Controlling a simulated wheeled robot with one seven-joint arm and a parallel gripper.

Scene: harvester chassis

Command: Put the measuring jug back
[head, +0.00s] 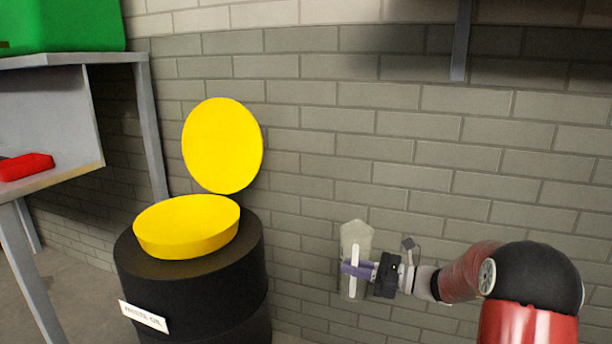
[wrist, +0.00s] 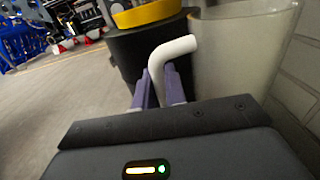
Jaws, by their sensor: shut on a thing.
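The measuring jug (head: 357,238) is a pale, translucent vessel with a white handle, held in the air in front of the brick wall in the head view. In the wrist view its cloudy body (wrist: 240,50) fills the upper right, and its white handle (wrist: 172,52) curves down between the fingers. My gripper (head: 352,268) is shut on the handle; its purple fingers also show in the wrist view (wrist: 160,85). The jug looks roughly upright in the head view.
A black drum (head: 190,285) labelled waste oil stands left of the jug, with a yellow funnel (head: 188,228) and raised yellow lid (head: 222,146). A grey workbench (head: 75,178) with a red item (head: 26,166) is at far left. The brick wall is close behind the jug.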

